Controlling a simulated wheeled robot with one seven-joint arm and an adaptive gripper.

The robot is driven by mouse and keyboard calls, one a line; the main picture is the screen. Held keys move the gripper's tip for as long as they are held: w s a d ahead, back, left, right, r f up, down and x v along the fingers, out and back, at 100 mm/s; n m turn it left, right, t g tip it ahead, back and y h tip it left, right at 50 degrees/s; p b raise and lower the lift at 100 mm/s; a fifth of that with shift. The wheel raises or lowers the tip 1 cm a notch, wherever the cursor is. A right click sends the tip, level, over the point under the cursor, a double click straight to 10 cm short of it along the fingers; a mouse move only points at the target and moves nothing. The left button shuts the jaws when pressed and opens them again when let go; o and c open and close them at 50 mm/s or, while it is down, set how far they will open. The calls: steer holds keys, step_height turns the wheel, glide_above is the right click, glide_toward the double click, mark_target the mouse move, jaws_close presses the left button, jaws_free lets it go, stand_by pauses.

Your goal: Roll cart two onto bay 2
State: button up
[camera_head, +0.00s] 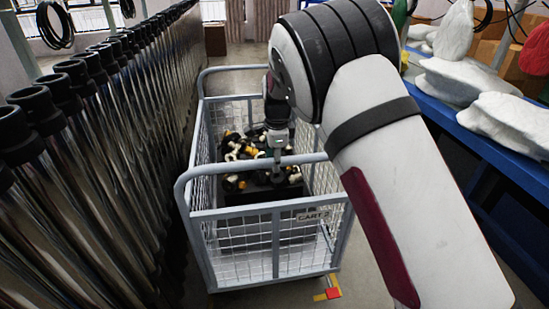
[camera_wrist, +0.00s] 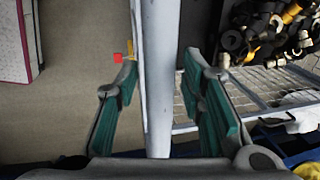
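Cart two (camera_head: 275,216) is a grey wire-mesh cart with a "CART" label plate (camera_head: 312,215) on its near side; the label's end is hard to read. My gripper (camera_head: 277,164) is at the middle of the cart's near top handle bar, pointing down. In the wrist view the grey bar (camera_wrist: 159,80) runs between the two teal-padded fingers (camera_wrist: 159,95). A narrow gap shows on each side of the bar, so the gripper is open around it. A red and yellow floor marking (camera_head: 331,293) lies by the cart's near right corner. Bay 2 is not identifiable.
A dark box of black, white and orange fittings (camera_head: 262,180) sits in the cart. A row of upright metal tubes (camera_head: 110,120) stands close along the left. A blue bench (camera_head: 480,140) with white wrapped parts (camera_head: 505,120) runs along the right. Floor shows beyond the cart.

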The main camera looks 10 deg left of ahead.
steer(key=shift+r, duration=0.4)
step_height(320, 180, up, 11)
steer(key=s, duration=0.2)
steer(key=shift+d, duration=0.3)
steer(key=shift+s, duration=0.1)
